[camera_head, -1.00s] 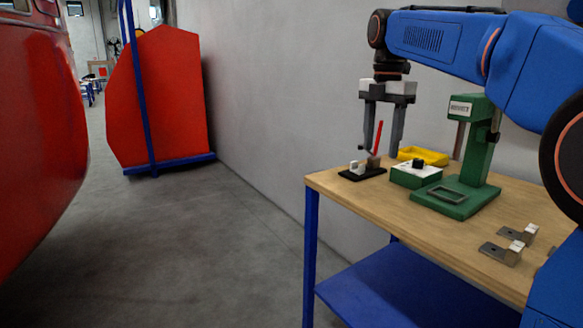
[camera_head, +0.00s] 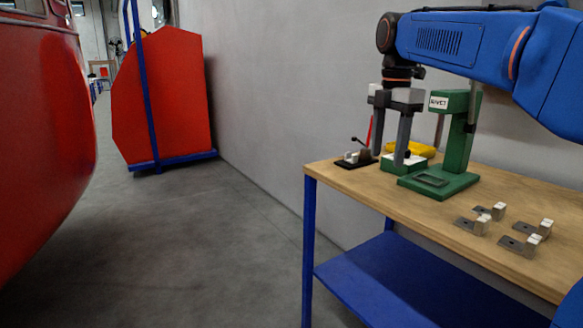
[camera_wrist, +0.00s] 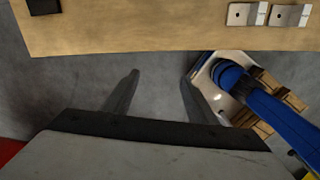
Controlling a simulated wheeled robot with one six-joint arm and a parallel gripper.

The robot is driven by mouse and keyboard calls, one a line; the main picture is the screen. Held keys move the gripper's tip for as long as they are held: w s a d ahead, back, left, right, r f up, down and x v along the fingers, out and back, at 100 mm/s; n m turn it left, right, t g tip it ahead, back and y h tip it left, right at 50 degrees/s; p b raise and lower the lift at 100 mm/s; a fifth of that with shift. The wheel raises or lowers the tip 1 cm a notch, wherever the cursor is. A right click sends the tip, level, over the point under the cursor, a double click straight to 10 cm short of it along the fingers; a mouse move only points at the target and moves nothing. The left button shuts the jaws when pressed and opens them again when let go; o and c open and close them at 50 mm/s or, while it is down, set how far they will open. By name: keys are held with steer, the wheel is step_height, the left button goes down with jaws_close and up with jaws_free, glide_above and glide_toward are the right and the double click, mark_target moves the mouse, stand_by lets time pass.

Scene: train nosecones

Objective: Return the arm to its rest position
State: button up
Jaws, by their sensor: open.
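My gripper (camera_head: 389,158) hangs from my blue arm (camera_head: 450,42) with its fingers pointing down. My arm is stretched out across the upper right of the head view.
A red nosecone panel (camera_head: 165,95) on a blue stand is at the back. A large red body (camera_head: 45,130) is at left. The floor between is clear.

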steer(key=s+d+f+m+t, duration=0.2)
steer(key=s+d+f+m, duration=0.1)
steer(key=s+f+m, duration=0.8)
steer(key=s+d+f+m+t, duration=0.2)
steer(key=s+f+m, duration=0.9)
steer(key=s+f, duration=0.6)
steer(key=shift+s+d+m, duration=0.3)
steer(key=shift+d+m, duration=0.1)
steer(key=shift+d, duration=0.15)
